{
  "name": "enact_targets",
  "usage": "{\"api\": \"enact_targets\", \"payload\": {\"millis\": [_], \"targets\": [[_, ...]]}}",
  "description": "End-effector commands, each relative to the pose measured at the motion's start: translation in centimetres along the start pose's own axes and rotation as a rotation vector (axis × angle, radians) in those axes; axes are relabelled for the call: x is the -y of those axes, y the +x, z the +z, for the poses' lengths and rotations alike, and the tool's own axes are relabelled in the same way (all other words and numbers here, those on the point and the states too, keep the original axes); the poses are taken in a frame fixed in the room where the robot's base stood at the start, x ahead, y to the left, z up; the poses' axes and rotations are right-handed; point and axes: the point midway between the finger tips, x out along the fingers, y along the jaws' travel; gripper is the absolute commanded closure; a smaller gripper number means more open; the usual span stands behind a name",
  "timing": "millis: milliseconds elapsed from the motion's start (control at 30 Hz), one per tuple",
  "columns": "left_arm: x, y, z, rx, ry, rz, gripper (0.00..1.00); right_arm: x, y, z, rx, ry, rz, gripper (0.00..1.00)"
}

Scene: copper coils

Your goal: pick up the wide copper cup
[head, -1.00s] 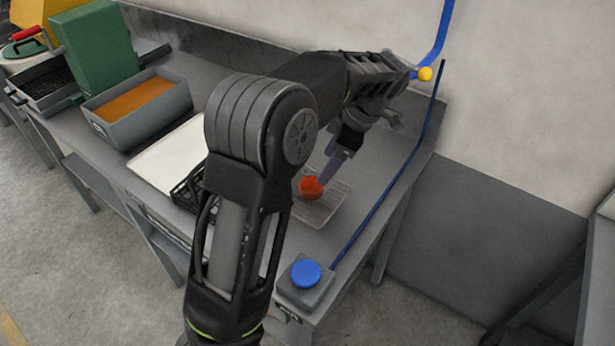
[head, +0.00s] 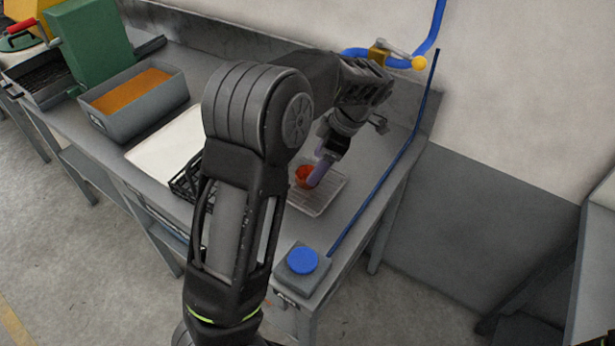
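A small orange-red copper cup (head: 303,174) stands in or over a clear shallow tray (head: 322,204) on the grey bench. My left gripper (head: 317,176) points down at the cup from the upper right, its purple fingers overlapping the cup's right side in the head view. The fingers cover part of the cup. I cannot tell whether they touch it, or how far apart they are. My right gripper is not in view.
A black rack (head: 186,183) and a white board (head: 165,150) lie left of the tray, partly behind my arm. A blue button box (head: 302,262) is at the bench's front corner. A grey bin (head: 135,104) with orange contents stands farther left. A blue pipe with a yellow knob (head: 419,63) runs behind.

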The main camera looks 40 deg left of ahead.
Motion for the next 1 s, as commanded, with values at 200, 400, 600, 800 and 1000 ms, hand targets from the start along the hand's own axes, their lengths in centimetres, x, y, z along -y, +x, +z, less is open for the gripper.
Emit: {"api": "enact_targets", "payload": {"millis": [200,400,600,800,1000], "targets": [[0.2,3.0,-0.1,-0.001,0.001,-0.003,0.24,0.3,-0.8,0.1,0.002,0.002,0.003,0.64],[0.2,3.7,0.0,0.000,0.001,0.000,0.24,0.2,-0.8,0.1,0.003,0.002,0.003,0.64],[0.2,3.7,0.0,0.000,0.001,0.000,0.24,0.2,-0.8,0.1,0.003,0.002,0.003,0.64],[0.2,3.6,0.0,0.000,0.000,0.000,0.24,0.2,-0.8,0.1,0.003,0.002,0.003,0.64],[0.2,3.6,0.0,0.000,0.000,0.000,0.34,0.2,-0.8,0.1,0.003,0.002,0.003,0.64]]}}
